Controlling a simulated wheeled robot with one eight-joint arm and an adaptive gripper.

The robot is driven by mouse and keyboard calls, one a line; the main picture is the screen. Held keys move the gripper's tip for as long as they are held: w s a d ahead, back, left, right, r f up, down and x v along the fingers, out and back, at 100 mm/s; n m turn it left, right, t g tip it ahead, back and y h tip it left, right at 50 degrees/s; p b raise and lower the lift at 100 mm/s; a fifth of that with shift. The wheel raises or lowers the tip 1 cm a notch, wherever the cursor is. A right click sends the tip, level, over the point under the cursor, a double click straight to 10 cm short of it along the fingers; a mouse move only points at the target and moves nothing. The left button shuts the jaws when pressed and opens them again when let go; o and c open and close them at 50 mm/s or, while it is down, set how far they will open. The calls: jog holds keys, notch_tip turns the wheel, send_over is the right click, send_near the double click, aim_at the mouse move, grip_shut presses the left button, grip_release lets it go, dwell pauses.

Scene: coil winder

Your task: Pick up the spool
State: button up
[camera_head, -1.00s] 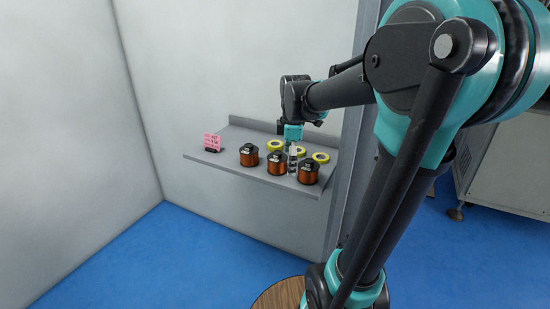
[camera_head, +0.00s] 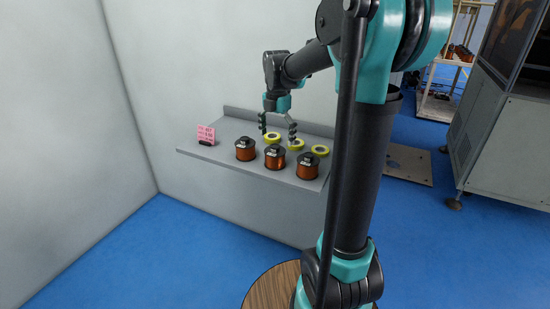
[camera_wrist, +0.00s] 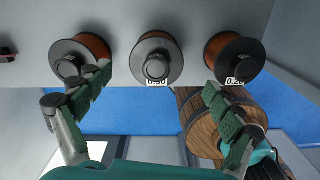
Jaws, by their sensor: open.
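Three copper-wound spools with black flanges stand in a row on the grey shelf (camera_head: 225,155): a left spool (camera_head: 245,152), a middle spool (camera_head: 274,159) and a right spool (camera_head: 307,169). My gripper (camera_head: 278,136) is open and empty above the shelf, behind the middle spool in the head view. In the wrist view the left spool (camera_wrist: 96,47), middle spool (camera_wrist: 156,50) and right spool (camera_wrist: 228,50) show along the top. The gripper (camera_wrist: 155,86) has its fingers spread below the middle spool there, one on each side. The left fingertip overlaps the left spool in the picture.
Several yellow rings, one of them at the right (camera_head: 320,151), lie behind the spools. A pink sign (camera_head: 206,133) stands at the shelf's left. A wall backs the shelf. A round wooden top (camera_head: 262,287) is below, and a grey machine (camera_head: 510,130) stands at right.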

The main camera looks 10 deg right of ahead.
aim_at(275, 157)
jog(key=shift+a+f, duration=0.15)
jog(key=shift+f, duration=2.05)
jog(key=shift+a+f, duration=0.1)
jog(key=shift+f, duration=2.05)
jog(key=c, duration=1.9)
